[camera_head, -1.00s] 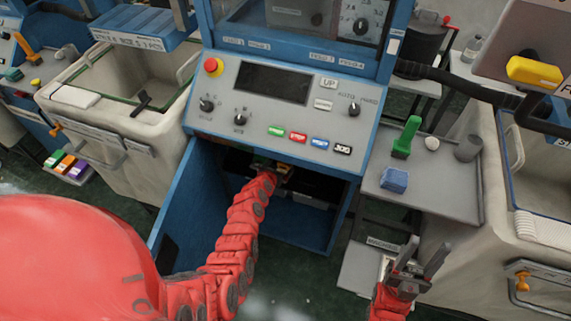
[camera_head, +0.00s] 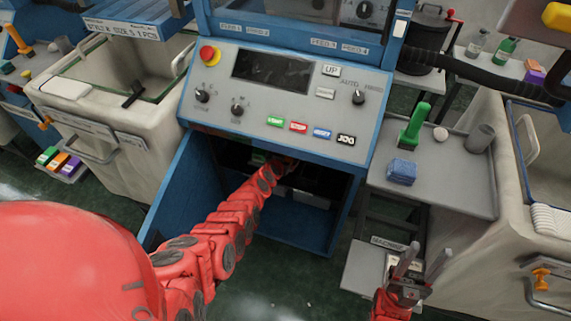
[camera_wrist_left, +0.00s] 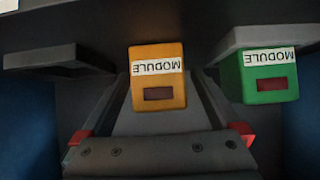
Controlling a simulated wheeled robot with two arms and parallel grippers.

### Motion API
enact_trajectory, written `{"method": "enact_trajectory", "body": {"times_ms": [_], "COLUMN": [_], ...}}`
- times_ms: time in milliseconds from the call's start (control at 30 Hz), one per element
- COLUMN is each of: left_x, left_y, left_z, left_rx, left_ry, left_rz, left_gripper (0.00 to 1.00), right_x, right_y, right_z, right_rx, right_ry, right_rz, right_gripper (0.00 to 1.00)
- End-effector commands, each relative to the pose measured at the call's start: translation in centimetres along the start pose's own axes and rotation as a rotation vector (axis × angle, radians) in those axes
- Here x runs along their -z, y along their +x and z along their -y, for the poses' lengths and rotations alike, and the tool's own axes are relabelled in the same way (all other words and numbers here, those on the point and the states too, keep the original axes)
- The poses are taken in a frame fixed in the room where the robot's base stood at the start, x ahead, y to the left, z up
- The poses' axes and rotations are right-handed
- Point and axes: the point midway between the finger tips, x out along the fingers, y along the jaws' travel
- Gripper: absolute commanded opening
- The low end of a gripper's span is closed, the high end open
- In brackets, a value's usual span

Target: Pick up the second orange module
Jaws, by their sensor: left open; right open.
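An orange module (camera_wrist_left: 159,100) with a white label and a dark slot is in the middle of the left wrist view, inside the machine's open cabinet. My left gripper (camera_wrist_left: 160,92) is open, with its fingers on either side of the orange module; I cannot tell whether they touch it. A green module (camera_wrist_left: 262,94) stands to its right on a grey holder (camera_wrist_left: 236,42). In the head view my left arm reaches into the cabinet and its gripper is mostly hidden. My right gripper (camera_head: 421,260) is open and empty at the lower right.
The blue cabinet door (camera_head: 178,195) hangs open left of my arm. A grey side tray (camera_head: 450,190) holds a green-handled tool (camera_head: 413,128) and a blue block (camera_head: 401,171). A low tray at the left holds green, orange (camera_head: 60,160) and purple blocks.

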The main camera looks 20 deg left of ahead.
Motion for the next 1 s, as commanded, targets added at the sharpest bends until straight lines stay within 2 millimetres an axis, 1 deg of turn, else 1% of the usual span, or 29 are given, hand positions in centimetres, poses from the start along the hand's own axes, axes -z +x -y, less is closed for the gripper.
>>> {"method": "enact_trajectory", "body": {"times_ms": [200,233,367,400,467,500,567,600,667,700,767,1000], "left_x": [0.06,0.06,0.04,0.03,0.02,0.03,0.01,0.01,0.01,0.01,0.01,0.07], "left_y": [0.01,0.01,0.0,0.0,0.0,0.0,0.0,0.0,0.0,0.0,0.0,-0.04], "left_z": [-0.04,-0.04,-0.05,-0.05,-0.05,-0.05,-0.06,-0.05,-0.05,-0.05,-0.05,-0.06], "left_rx": [-0.001,-0.001,-0.001,-0.001,-0.001,-0.001,-0.001,-0.001,-0.001,-0.001,-0.001,-0.001], "left_ry": [0.0,-0.001,-0.001,-0.001,-0.001,-0.001,-0.001,-0.001,-0.001,-0.001,-0.001,-0.001], "left_rz": [0.0,0.0,0.001,0.001,0.001,0.001,0.001,0.001,0.001,0.001,0.001,0.001], "left_gripper": [0.98,0.96,0.72,0.65,0.54,0.47,0.36,0.29,0.18,0.11,0.0,0.0], "right_x": [0.01,0.01,0.01,0.01,0.01,0.01,0.01,0.01,0.01,0.0,0.01,0.02], "right_y": [0.03,0.03,0.03,0.03,0.03,0.03,0.02,0.03,0.02,0.02,0.02,0.09], "right_z": [0.0,0.0,0.0,0.0,0.0,0.0,0.0,0.0,0.0,0.0,0.0,-0.01], "right_rx": [0.0,0.0,0.0,0.0,0.0,0.0,0.0,0.0,0.0,0.0,0.0,0.0], "right_ry": [0.0,0.0,0.0,0.0,0.0,0.0,0.0,0.0,0.0,0.0,0.0,0.0], "right_rz": [0.0,0.0,0.0,0.0,0.0,0.0,0.0,0.0,0.0,0.0,0.0,0.0], "right_gripper": [0.5,0.5,0.5,0.5,0.5,0.5,0.5,0.5,0.5,0.5,0.5,0.5]}}
